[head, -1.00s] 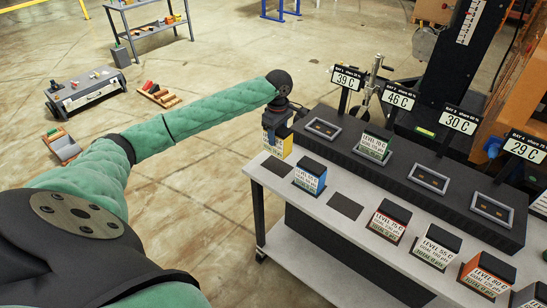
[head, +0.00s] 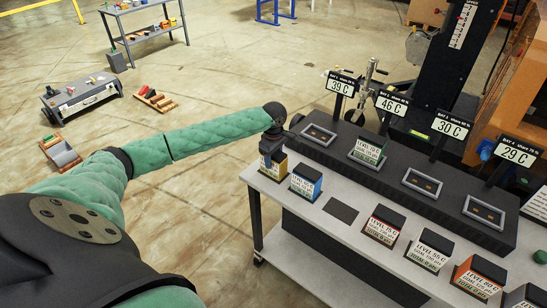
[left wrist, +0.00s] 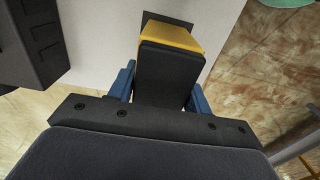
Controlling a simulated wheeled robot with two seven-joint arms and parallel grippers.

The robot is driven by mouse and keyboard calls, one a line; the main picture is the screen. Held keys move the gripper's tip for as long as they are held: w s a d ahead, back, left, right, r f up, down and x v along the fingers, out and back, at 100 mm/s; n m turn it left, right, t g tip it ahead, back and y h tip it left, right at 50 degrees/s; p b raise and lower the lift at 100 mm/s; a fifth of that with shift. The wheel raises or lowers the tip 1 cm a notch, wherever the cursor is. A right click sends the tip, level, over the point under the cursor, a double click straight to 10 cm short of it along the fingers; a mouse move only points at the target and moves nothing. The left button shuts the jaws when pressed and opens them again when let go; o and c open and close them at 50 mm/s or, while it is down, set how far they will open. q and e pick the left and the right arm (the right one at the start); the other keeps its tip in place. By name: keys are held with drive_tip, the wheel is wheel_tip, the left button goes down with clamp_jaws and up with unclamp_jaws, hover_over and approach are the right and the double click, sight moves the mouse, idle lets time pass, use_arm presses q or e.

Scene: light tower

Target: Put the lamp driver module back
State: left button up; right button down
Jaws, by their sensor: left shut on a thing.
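My left gripper (head: 271,158) is shut on a yellow module with a black top (head: 273,168) at the left end of the grey table. In the left wrist view, the blue fingers of my left gripper (left wrist: 161,88) stand on either side of this module (left wrist: 172,62), above or on a dark pad (left wrist: 167,18) on the pale top. I cannot tell whether the module rests on the table. Its label cannot be read. The raised black rack has an empty bay 1 (head: 320,134), a green module (head: 367,152) in bay 2, and empty bays 3 (head: 422,184) and 4 (head: 485,212).
On the table (head: 318,222) stand a blue module (head: 306,182) beside the held one, a bare dark pad (head: 341,211), a red module (head: 384,227), a white-labelled module (head: 430,251) and an orange one (head: 480,276). Temperature signs (head: 341,84) rise behind the rack.

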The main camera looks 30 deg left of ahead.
use_arm(q)
drive_tip(key=o, duration=1.4)
use_arm(e)
drive_tip(key=shift+s+d+f, duration=0.1)
drive_tip(key=shift+s+f, duration=0.1)
drive_tip(key=shift+f, duration=0.05)
use_arm(q)
drive_tip(key=shift+r, duration=0.2)
wheel_tip(320, 180, up, 12)
drive_tip(key=b, duration=0.3)
drive_tip(key=shift+f, duration=0.15)
use_arm(e)
wheel_tip(320, 180, up, 11)
drive_tip(key=w+a, duration=0.2)
drive_tip(key=shift+w+a, duration=0.2)
drive_tip(key=shift+w, duration=0.15)
